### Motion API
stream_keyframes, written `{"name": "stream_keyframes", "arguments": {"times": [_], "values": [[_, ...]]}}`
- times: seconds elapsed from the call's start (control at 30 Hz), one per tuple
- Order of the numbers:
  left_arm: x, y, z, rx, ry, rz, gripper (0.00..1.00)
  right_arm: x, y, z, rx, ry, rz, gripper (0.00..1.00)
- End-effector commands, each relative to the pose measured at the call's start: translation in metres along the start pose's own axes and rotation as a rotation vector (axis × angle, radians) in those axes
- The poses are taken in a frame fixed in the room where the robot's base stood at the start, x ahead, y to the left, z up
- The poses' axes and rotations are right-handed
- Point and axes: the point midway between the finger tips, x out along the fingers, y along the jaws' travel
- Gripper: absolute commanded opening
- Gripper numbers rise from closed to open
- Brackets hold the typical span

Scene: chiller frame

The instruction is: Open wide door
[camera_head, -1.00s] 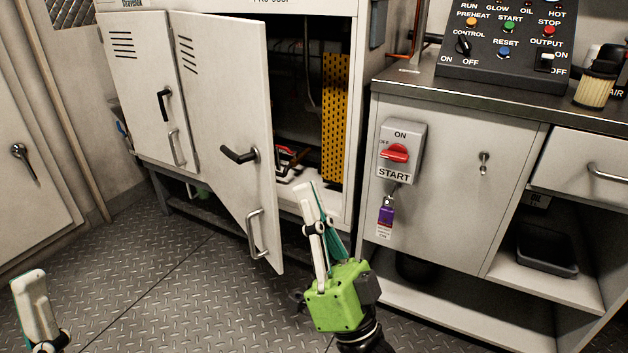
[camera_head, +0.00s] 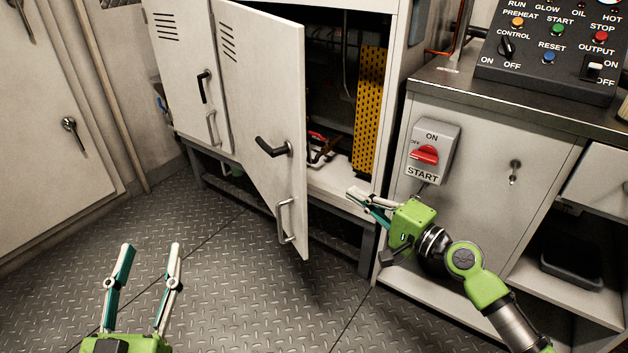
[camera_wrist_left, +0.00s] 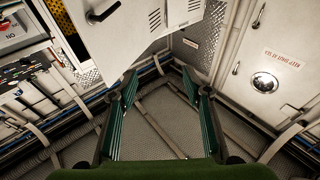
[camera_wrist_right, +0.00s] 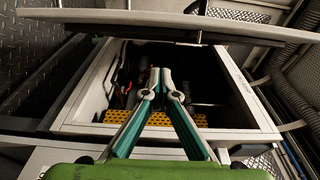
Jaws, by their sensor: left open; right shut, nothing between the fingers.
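The wide cabinet door (camera_head: 262,105) stands partly open, swung out from the cabinet, with a black lever handle (camera_head: 272,149) and a metal pull handle (camera_head: 284,221). My right gripper (camera_head: 356,197) is shut and empty, in front of the cabinet opening, right of the door's free edge and apart from it. In the right wrist view its fingertips (camera_wrist_right: 160,74) point at the opening, and the door crosses the top edge-on (camera_wrist_right: 150,18). My left gripper (camera_head: 150,248) is open and empty above the floor, left of and below the door. It also shows open in the left wrist view (camera_wrist_left: 160,82).
A narrower door (camera_head: 184,70) left of it is closed. A yellow perforated panel (camera_head: 369,110) stands inside the opening. A bench cabinet with a red switch (camera_head: 425,155) is close to my right arm. The plated floor (camera_head: 230,270) in front is clear.

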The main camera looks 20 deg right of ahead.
Motion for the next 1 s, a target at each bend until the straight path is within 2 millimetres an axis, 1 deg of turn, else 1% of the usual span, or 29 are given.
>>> {"name": "stream_keyframes", "arguments": {"times": [0.27,0.4,0.5,0.53,0.6,0.8,0.9,1.0], "values": [[-0.001,-0.002,0.013,0.002,-0.064,-0.003,0.45,0.047,-0.002,0.0,-0.002,0.001,-0.005,0.0],[-0.001,-0.002,0.012,0.002,-0.054,-0.003,0.45,0.074,-0.001,0.0,-0.001,0.001,-0.004,0.0],[-0.001,-0.001,0.005,0.001,-0.022,-0.001,0.45,0.094,-0.001,0.0,-0.002,0.001,-0.005,0.0],[0.0,-0.001,0.004,0.001,-0.023,-0.001,0.45,0.096,-0.001,0.004,-0.001,0.0,-0.002,0.0],[-0.002,-0.003,0.021,0.003,-0.109,-0.006,0.45,0.096,-0.002,0.013,-0.001,-0.001,0.0,0.0],[-0.011,-0.007,0.051,0.006,-0.256,-0.014,0.45,0.1,-0.001,0.03,-0.001,0.001,-0.001,0.0],[-0.014,-0.008,0.061,0.007,-0.299,-0.016,0.45,0.101,-0.001,0.036,-0.003,0.001,-0.001,0.0],[-0.017,-0.009,0.066,0.007,-0.322,-0.018,0.45,0.102,0.0,0.038,-0.003,0.002,-0.002,0.0]]}}
